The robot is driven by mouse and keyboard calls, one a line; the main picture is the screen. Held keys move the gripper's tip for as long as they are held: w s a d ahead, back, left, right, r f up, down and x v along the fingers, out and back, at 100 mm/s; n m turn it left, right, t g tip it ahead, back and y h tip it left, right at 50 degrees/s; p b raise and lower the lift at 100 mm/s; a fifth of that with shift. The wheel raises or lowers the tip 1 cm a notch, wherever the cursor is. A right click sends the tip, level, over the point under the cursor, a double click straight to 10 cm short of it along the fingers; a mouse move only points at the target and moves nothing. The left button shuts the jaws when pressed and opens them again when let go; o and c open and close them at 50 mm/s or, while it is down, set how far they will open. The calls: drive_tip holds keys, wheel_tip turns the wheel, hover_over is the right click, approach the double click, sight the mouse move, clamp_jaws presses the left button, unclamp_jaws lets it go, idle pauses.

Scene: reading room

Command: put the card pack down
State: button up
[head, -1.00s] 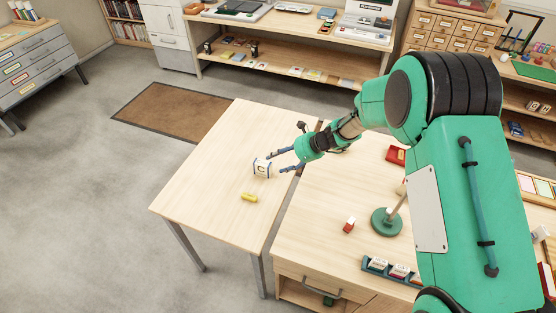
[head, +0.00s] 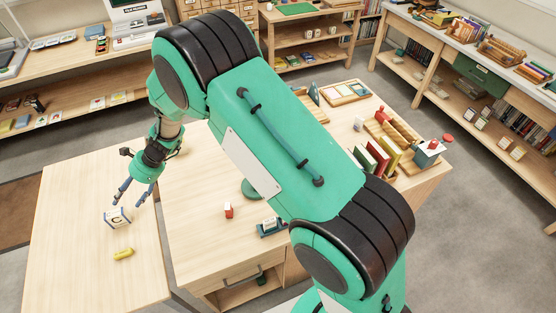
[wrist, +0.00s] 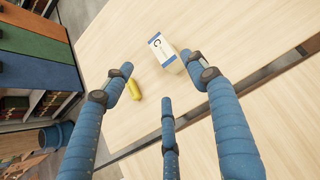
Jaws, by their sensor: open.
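The card pack (head: 117,217), a small white box with blue edges and a dark letter C, rests on the pale wooden side table (head: 70,265). In the wrist view the card pack (wrist: 163,52) is just beyond my fingertips, with clear space around it. My gripper (head: 128,203) is open and empty, its blue fingers spread and pointing at the pack from behind it. The wrist view also shows my gripper (wrist: 161,70) with nothing between its fingers. The pack's underside is hidden.
A yellow cylinder (head: 123,254) lies near the pack on the same table. A larger desk (head: 195,250) stands to the right across a narrow gap, holding a small red and white item (head: 228,210), books (head: 375,160) and trays. The side table's front is bare.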

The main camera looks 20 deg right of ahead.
drive_tip(key=s+d+r+n+t+h, duration=0.1)
drive_tip(key=s+d+r+n, duration=0.4)
drive_tip(key=d+r, duration=0.7)
drive_tip(key=s+d+r+n+t+h, duration=0.15)
drive_tip(key=s+d+r+n, duration=0.35)
drive_tip(key=d+r, duration=0.65)
drive_tip(key=s+d+r+n+t+h, duration=0.1)
drive_tip(key=s+d+r+n+h, duration=0.2)
drive_tip(key=s+d, duration=0.8)
drive_tip(key=s+d+r+n+t+h, duration=0.2)
drive_tip(key=s+d+r, duration=0.5)
drive_tip(key=s+d, duration=0.5)
drive_tip(key=s+n+h, duration=0.1)
drive_tip(key=s+n, duration=0.1)
drive_tip(key=shift+d+r+n, duration=0.2)
drive_tip(key=shift+r+n, duration=0.1)
drive_tip(key=shift+r, duration=0.05)
drive_tip(key=shift+o, duration=0.7)
drive_tip(key=shift+s+h, duration=0.1)
drive_tip(key=shift+h, duration=0.15)
drive_tip(key=shift+r, duration=0.1)
